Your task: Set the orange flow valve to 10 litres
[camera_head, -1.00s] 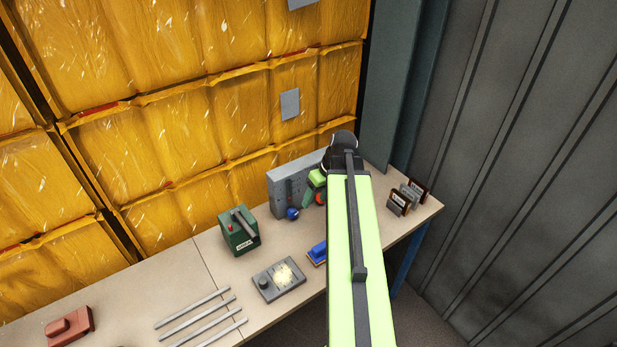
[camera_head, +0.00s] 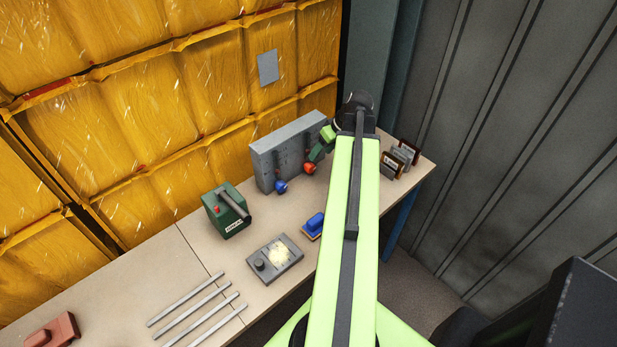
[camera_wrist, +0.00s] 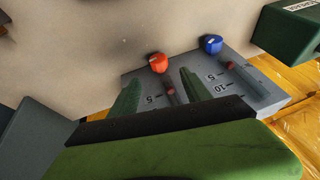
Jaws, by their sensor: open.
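The orange flow valve's round knob (camera_head: 309,168) sits at the front of a grey panel block (camera_head: 290,142) on the bench. In the wrist view the orange knob (camera_wrist: 159,63) is beyond my fingertips, near the gap between them. A small red marker (camera_wrist: 171,91) shows between my fingers, beside a scale marked 5; a 10 shows to its right. My gripper (camera_wrist: 160,78) is open, with one green finger on each side, and appears empty. In the head view my gripper (camera_head: 322,148) is at the panel's right end. Contact with the panel cannot be told.
A blue knob (camera_head: 281,187) is left of the orange one. A green jerry can (camera_head: 226,211), a grey box with a dial (camera_head: 274,259), a blue-handled tool (camera_head: 314,225) and several metal rods (camera_head: 195,305) lie on the bench. Framed plates (camera_head: 401,158) stand right.

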